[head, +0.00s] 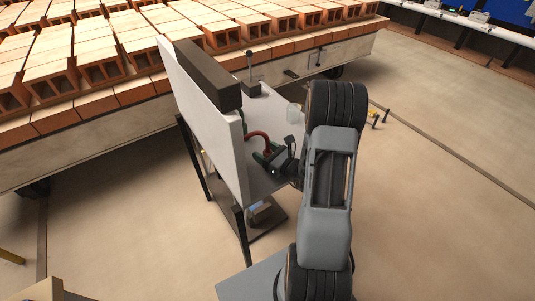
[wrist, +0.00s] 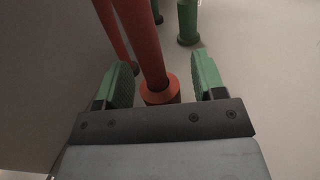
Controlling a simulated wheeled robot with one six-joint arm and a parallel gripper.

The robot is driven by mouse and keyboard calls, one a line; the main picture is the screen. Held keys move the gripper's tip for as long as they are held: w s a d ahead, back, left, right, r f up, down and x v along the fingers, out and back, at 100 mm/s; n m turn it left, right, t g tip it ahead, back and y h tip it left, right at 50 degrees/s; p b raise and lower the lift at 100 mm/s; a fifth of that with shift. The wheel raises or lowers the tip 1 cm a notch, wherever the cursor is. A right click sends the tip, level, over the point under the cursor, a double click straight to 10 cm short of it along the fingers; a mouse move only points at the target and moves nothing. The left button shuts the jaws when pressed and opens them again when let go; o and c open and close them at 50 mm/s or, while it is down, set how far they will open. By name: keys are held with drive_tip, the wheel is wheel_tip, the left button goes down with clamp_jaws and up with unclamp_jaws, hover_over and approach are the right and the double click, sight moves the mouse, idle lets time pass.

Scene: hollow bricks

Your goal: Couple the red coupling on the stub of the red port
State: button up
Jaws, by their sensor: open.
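My gripper (wrist: 163,66) is open in the wrist view, with one green finger on each side of a thick red hose or tube. This red piece ends in a wider red collar (wrist: 160,91), which looks like the coupling, between the fingers close to the palm. Gaps show on both sides. A thinner red piece (wrist: 110,32) stands behind the left finger; I cannot tell whether it is the port's stub. In the head view the red hose (head: 257,136) curves beside the upright white panel (head: 207,110). My gripper (head: 284,162) is small and partly hidden there.
Green cylinders (wrist: 188,22) stand beyond the fingers. Hollow bricks (head: 100,68) fill a platform behind. Floor at right is mostly clear.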

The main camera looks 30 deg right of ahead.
drive_tip(key=shift+w+a, duration=0.1)
drive_tip(key=shift+w, duration=0.15)
drive_tip(key=c, duration=1.1)
